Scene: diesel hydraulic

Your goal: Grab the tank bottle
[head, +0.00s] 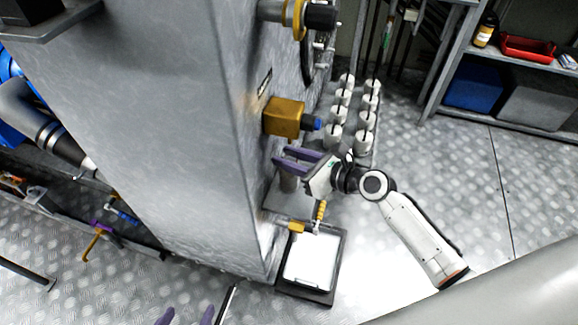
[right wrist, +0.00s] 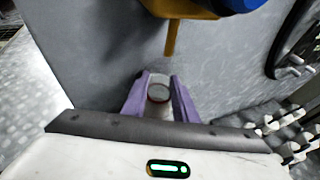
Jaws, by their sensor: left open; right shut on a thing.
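The tank bottle (right wrist: 158,93), a pale grey cylinder with a round top, stands between the two purple fingers of my right gripper (right wrist: 160,97) in the right wrist view. The fingers are shut on its sides. In the head view my right gripper (head: 294,158) is beside the large grey metal housing, and part of the bottle (head: 289,183) shows below the fingers; the rest is hidden. My left gripper (head: 186,316) shows only its purple fingertips at the bottom edge of the head view, apart and with nothing seen between them.
A yellow box with a blue knob (head: 284,118) sticks out of the grey housing (head: 180,130) just above my right gripper. A black-rimmed tray (head: 311,262) lies below it. Several white cylinders (head: 366,120) stand in rows behind. Shelving (head: 510,62) is at the right; open floor lies before it.

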